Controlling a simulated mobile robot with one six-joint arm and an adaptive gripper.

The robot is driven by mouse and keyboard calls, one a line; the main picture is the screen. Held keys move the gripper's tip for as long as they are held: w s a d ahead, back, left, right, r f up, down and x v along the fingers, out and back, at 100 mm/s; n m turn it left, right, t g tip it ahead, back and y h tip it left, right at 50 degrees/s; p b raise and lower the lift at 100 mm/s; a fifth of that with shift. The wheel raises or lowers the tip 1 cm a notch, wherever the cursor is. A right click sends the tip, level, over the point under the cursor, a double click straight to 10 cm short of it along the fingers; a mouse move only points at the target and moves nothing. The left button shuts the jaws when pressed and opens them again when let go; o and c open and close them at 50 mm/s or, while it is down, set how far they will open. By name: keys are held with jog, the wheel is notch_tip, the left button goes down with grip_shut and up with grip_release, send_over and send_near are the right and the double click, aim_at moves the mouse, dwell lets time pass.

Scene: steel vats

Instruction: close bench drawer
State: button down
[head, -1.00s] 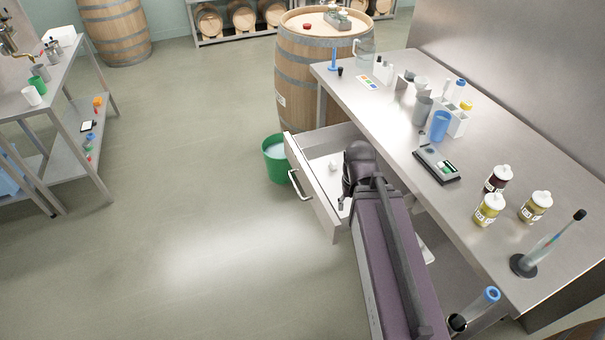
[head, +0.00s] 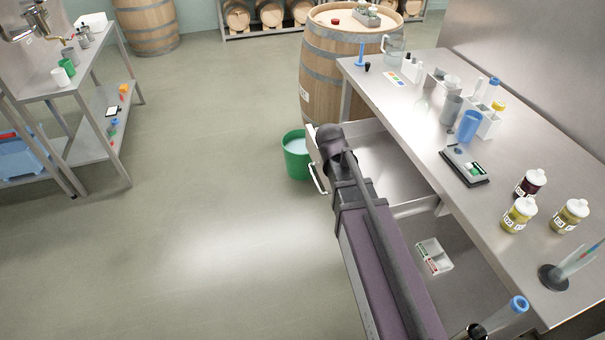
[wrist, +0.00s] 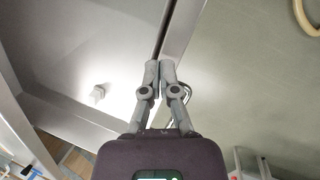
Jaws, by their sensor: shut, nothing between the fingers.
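The bench drawer (head: 392,160) stands pulled out from under the steel bench (head: 415,110) in the head view. My arm crosses over it and hides part of its front panel; the loop handle (head: 318,178) shows left of my wrist. In the wrist view my gripper (wrist: 160,69) is shut and empty, its fingertips over the top edge of the drawer's front panel (wrist: 182,32). I cannot tell whether the fingers touch the panel. The head view hides the fingers.
A green bucket (head: 295,158) stands on the floor just left of the drawer front. A barrel (head: 335,75) stands behind it. Bottles, cups and a scale (head: 464,166) are on the bench top. A white box (head: 434,257) lies on the lower shelf. The floor at left is open.

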jog(key=w+a+n+t+h+b, duration=0.1)
jog(key=w+a+n+h+b, duration=0.1)
jog(key=a, duration=0.6)
jog(key=w+a+f+n+t+h+b, duration=0.1)
jog(key=w+a+n+h+b, duration=0.1)
jog(key=w+a+n, duration=0.3)
jog(key=w+a+f+n+t+h+b, duration=0.1)
jog(key=w+a+n+h+b, duration=0.1)
jog(key=a+n, duration=0.5)
jog(key=w+a+b, duration=0.1)
jog(key=a, duration=0.3)
jog(key=shift+w, duration=0.3)
jog(key=shift+d+f, duration=0.1)
jog(key=w+d+f+b, duration=0.1)
jog(key=d+f+b, duration=0.1)
jog(key=d, duration=0.3)
jog(key=w+d+f+b, duration=0.2)
jog(key=d+f+b, duration=0.1)
jog(key=d, duration=0.3)
jog(key=shift+w+f+b, duration=0.2)
jog(key=shift+w+b, duration=0.1)
jog(key=shift+b, duration=0.15)
